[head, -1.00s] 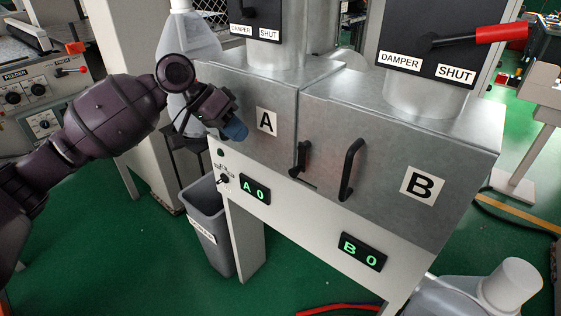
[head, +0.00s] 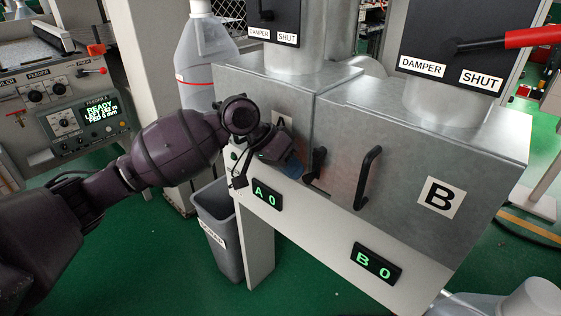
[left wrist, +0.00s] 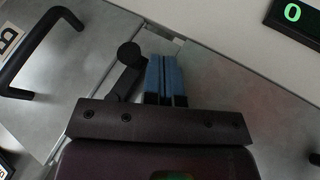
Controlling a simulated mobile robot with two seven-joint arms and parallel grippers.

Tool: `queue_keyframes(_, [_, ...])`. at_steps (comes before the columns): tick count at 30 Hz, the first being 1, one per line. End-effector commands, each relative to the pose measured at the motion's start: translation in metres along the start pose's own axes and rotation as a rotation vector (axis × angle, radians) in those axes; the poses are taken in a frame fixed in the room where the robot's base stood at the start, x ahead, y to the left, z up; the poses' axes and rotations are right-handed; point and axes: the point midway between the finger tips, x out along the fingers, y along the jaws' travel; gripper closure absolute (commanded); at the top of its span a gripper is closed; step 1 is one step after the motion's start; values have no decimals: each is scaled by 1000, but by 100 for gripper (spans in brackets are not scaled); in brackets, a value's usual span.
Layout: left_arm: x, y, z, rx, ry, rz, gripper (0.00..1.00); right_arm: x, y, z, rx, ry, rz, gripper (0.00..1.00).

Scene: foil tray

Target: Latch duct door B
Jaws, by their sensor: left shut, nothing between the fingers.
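Duct door B (head: 410,160) is a grey metal panel with a "B" label and a black bar handle (head: 368,178). It looks flush with the duct front. A small black latch lever (head: 315,167) sits at the seam left of door B. In the left wrist view the latch's round knob (left wrist: 128,53) is just left of my fingers, its lower part hidden behind my gripper body. My left gripper (head: 293,170) has blue fingertips, shut and empty, just left of the latch in the head view; it also shows in the left wrist view (left wrist: 163,75). I cannot tell whether it touches the latch. My right gripper is out of view.
Duct A (head: 235,105) adjoins on the left, its label partly hidden by my arm. Displays "A 0" (head: 267,195) and "B 0" (head: 376,263) sit below. A grey bin (head: 215,225) stands lower left. A red damper handle (head: 530,38) sticks out at upper right.

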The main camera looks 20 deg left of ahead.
Motion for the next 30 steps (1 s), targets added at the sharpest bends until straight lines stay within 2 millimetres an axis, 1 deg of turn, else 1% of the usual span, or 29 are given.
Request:
queue_keyframes(3, [2, 6, -1, 1, 0, -1, 100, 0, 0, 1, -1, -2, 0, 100])
queue_keyframes(6, [3, 7, -1, 0, 0, -1, 100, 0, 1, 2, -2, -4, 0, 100])
queue_keyframes(17, [3, 8, 0, -2, 1, 2, 100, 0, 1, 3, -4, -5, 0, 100])
queue_keyframes(30, [6, 10, 0, -33, 18, 69, 100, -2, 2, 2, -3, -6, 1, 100])
